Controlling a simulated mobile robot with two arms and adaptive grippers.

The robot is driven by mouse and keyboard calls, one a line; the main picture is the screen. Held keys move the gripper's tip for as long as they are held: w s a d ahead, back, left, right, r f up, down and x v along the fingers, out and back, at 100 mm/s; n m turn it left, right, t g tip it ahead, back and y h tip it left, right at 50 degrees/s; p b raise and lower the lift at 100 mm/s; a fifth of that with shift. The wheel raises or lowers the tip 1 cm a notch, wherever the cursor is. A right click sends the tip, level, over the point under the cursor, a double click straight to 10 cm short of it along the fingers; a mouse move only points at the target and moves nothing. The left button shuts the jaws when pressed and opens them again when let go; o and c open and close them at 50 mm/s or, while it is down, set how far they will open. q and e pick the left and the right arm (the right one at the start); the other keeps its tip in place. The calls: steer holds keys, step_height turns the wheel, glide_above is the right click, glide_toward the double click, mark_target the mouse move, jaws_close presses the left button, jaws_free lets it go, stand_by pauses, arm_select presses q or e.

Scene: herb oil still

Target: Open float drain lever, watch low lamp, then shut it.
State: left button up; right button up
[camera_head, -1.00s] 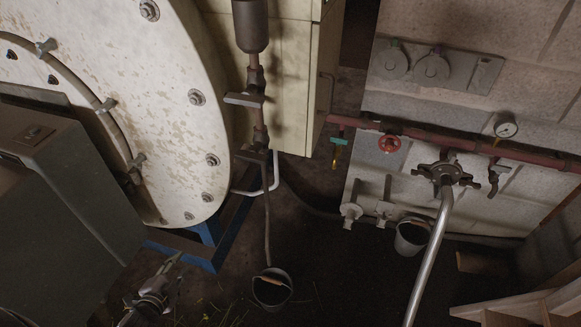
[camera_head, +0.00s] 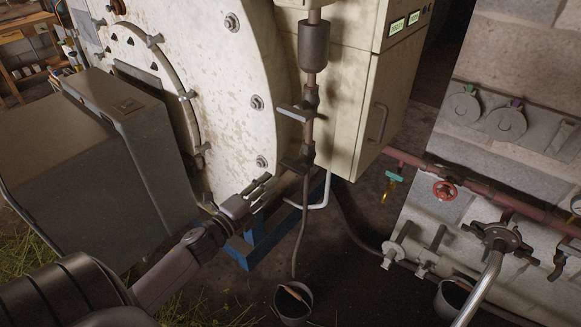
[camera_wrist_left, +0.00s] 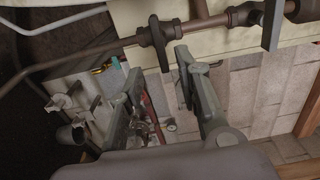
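A vertical drain pipe hangs below a dark cylinder (camera_head: 314,46) and carries two flat levers. The upper lever (camera_head: 295,114) sticks out to the left; the lower lever (camera_head: 294,163) is close to my left gripper (camera_head: 265,188). In the left wrist view, my left gripper (camera_wrist_left: 158,68) is open and empty, with the lower lever (camera_wrist_left: 154,42) just beyond its fingertips; contact cannot be told. The upper lever (camera_wrist_left: 271,25) is farther right there. Two lit green displays (camera_head: 397,27) are on the cream cabinet; I cannot make out a low lamp. My right gripper is not in view.
A bucket (camera_head: 293,302) stands under the drain hose. The large round cream vessel (camera_head: 240,90) and its blue stand (camera_head: 262,240) are close to my left arm. A grey box (camera_head: 110,150) is at the left. A red pipe (camera_head: 480,183) with valves runs along the right wall.

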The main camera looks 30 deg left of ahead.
mark_target(290, 169)
arm_select(q)
steer(key=w, duration=0.3)
steer(key=w+p, duration=0.1)
steer(key=w, duration=0.5)
steer(key=shift+w+d, duration=0.25)
steer(key=shift+d, duration=0.1)
jaws_close()
